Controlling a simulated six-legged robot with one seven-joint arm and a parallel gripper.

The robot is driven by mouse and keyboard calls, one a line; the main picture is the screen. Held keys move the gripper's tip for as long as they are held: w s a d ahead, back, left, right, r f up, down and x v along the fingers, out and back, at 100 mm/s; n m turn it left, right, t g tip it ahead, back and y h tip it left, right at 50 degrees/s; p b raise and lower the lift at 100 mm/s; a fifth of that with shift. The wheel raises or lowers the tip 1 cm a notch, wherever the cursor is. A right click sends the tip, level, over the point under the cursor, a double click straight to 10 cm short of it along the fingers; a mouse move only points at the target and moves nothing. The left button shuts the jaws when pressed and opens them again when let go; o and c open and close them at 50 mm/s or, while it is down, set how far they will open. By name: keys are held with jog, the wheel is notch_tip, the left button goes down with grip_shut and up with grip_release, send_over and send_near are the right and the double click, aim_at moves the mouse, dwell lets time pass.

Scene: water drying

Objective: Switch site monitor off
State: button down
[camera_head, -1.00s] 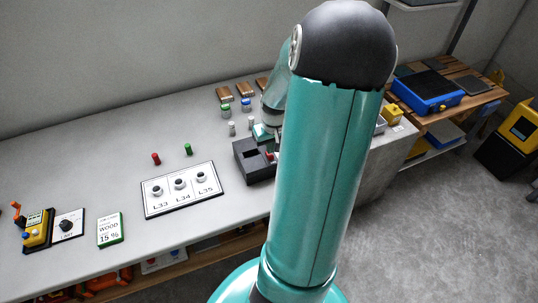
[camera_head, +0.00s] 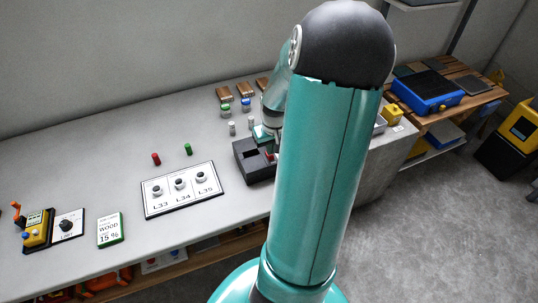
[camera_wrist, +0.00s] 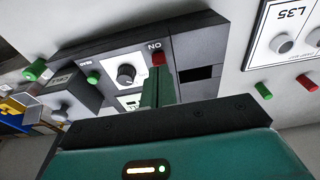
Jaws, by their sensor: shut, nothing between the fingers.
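The dark grey box (camera_head: 243,161) stands on the bench, partly hidden behind my arm; I take it for the site monitor. In the wrist view the dark panel (camera_wrist: 207,48) carries a black knob (camera_wrist: 126,74), a green button (camera_wrist: 93,77) and a red switch (camera_wrist: 158,59) beside the letters "ON". My gripper (camera_wrist: 157,88) is shut and empty, with its teal fingertips right at the red switch. I cannot tell whether they touch it. The switch's position is not clear. In the head view the gripper is mostly hidden.
A white board (camera_head: 183,190) marked L33, L34 and L35 lies left of the box. Red (camera_head: 156,159) and green (camera_head: 188,149) pegs stand behind it. Small capped jars (camera_head: 226,110) stand behind the box.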

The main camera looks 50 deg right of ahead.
jog(key=shift+f, duration=0.5)
notch_tip(320, 180, up, 7)
dwell(1.0)
dwell(0.4)
